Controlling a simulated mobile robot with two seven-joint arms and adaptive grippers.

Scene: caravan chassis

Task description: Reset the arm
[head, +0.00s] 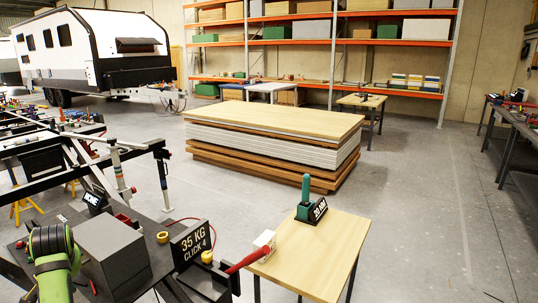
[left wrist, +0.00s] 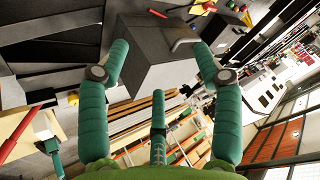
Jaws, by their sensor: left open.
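My left arm (head: 52,262) shows at the lower left of the head view, beside a dark grey box on a dark bench; its fingertips cannot be made out there. In the left wrist view my left gripper (left wrist: 160,52) is open. Its teal fingers are spread apart with a grey box (left wrist: 160,65) beyond and between them. Whether they touch the box cannot be told. No object is seen held. My right arm and gripper are not in view.
A wooden table (head: 322,250) bears a green-handled tool (head: 306,190). Stacked panels (head: 270,135) stand behind. The floor at right (head: 430,210) is clear.

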